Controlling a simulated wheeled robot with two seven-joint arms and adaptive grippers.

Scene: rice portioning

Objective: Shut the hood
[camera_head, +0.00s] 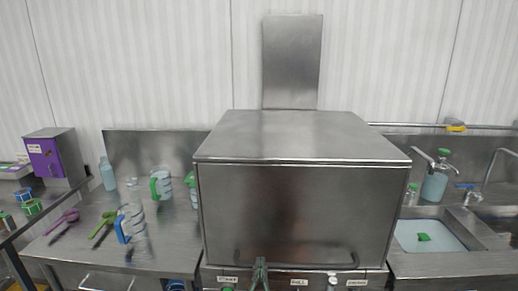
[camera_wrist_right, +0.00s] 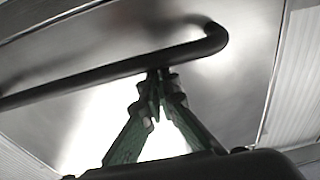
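The hood (camera_head: 295,210) is a large stainless steel box in the middle of the head view. Its front is lowered to just above the control panel (camera_head: 300,281). The hood's dark bar handle (camera_head: 325,263) runs along the lower front edge; it also shows in the right wrist view (camera_wrist_right: 110,73). My right gripper (camera_head: 260,264) is at the left part of the handle. In the right wrist view its green fingertips (camera_wrist_right: 157,76) meet at the bar, with no bar seen between them. I cannot tell whether they touch it. My left gripper is not in view.
A steel counter at left holds measuring jugs (camera_head: 130,222), scoops (camera_head: 103,225) and a bottle (camera_head: 107,173). A purple-fronted box (camera_head: 45,157) stands at far left. A sink (camera_head: 428,236) with a pump bottle (camera_head: 435,184) is at right.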

